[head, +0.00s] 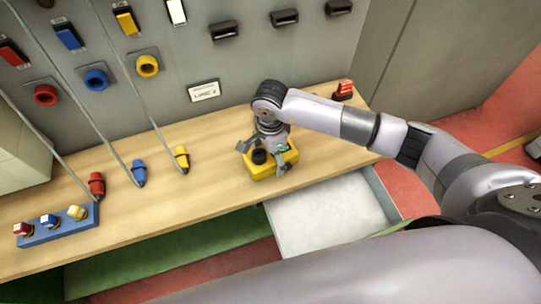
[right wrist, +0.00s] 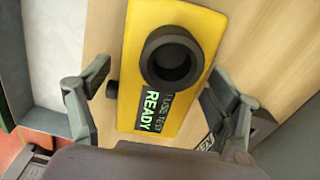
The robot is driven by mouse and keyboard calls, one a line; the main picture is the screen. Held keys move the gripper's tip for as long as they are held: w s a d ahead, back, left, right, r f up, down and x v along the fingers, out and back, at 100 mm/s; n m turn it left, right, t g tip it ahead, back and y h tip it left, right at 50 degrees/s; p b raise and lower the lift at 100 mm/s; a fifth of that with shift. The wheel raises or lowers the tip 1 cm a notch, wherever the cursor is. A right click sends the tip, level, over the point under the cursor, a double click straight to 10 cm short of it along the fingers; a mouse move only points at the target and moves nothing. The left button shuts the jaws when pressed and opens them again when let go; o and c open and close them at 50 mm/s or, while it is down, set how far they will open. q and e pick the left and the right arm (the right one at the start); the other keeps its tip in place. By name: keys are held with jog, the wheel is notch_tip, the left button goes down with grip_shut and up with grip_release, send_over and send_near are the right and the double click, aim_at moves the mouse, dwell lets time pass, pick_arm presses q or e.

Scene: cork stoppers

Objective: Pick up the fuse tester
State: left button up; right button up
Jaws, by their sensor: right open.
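The fuse tester (head: 257,172) is a yellow box on the wooden bench, near the front edge above an open drawer. In the right wrist view the fuse tester (right wrist: 190,113) shows a black round socket and a green display reading "FUSE TEST READY". My right gripper (head: 265,151) is over it, pointing down, and partly hides it. In the right wrist view the right gripper (right wrist: 157,72) is open, with one finger to each side of the yellow box. I cannot tell whether either finger touches it. My left gripper is not in view.
An open white drawer (head: 335,213) juts out below the bench (head: 215,190). Red (head: 96,185), blue (head: 139,172) and yellow (head: 181,159) cabled plugs stand to the left. A blue rack (head: 60,234) is at far left. A red item (head: 343,90) stands at the back right.

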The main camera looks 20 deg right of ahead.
jog(key=shift+r, duration=0.1)
jog(key=c, duration=1.6)
jog(key=shift+o, duration=0.2)
